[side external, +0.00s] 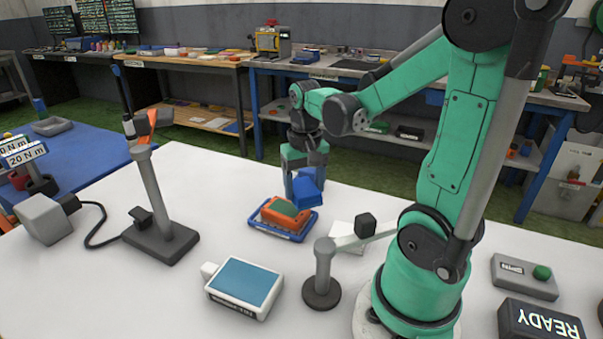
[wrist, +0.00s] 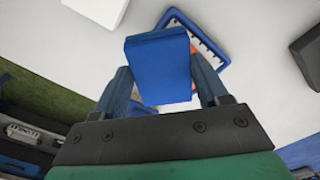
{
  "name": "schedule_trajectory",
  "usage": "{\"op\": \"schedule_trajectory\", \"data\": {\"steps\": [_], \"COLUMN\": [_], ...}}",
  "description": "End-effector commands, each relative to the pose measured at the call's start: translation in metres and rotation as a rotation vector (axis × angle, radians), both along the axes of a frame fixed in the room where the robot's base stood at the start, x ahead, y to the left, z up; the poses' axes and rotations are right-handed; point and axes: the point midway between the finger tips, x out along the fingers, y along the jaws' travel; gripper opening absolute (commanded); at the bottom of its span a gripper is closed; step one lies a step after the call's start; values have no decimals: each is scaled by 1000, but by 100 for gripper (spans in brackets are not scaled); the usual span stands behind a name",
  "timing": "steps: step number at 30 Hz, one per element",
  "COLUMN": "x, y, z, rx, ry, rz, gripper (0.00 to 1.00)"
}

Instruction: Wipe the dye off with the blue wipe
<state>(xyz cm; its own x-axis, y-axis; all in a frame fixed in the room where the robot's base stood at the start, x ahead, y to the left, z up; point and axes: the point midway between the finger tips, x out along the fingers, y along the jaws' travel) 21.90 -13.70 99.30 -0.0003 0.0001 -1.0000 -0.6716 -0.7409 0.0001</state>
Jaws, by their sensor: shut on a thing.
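My gripper (side external: 305,178) is shut on the blue wipe (side external: 307,192), a blue block held above the white table. In the wrist view the wipe (wrist: 158,65) sits between my two fingers and hides much of what lies beyond. Just left of the wipe, in the side view, an orange part with a green patch on top (side external: 284,208) lies in a blue tray (side external: 262,228). The green patch may be the dye; I cannot tell for certain. The wipe looks raised beside the tray, and I cannot tell whether it touches the orange part.
A grey post with a side arm (side external: 323,268) stands in front of the tray. A blue-topped white box (side external: 244,286) is at front left, a taller grey stand (side external: 154,200) at left. A SPIN button box (side external: 524,277) and READY sign (side external: 541,322) are at right.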

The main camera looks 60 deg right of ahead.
Motion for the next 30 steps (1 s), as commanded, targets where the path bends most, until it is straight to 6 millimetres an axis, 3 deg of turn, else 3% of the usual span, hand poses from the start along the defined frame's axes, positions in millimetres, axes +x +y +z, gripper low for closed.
{"op": "schedule_trajectory", "data": {"steps": [12, 13, 14, 30], "x": [1, 4, 7, 57], "y": [-1, -1, -1, -5], "z": [-46, -42, -41, -44], "rx": [0, 0, 0, 0], "ry": [0, 0, 0, 0], "rz": [0, 1, 1, 1], "gripper": [18, 18, 10, 10]}}
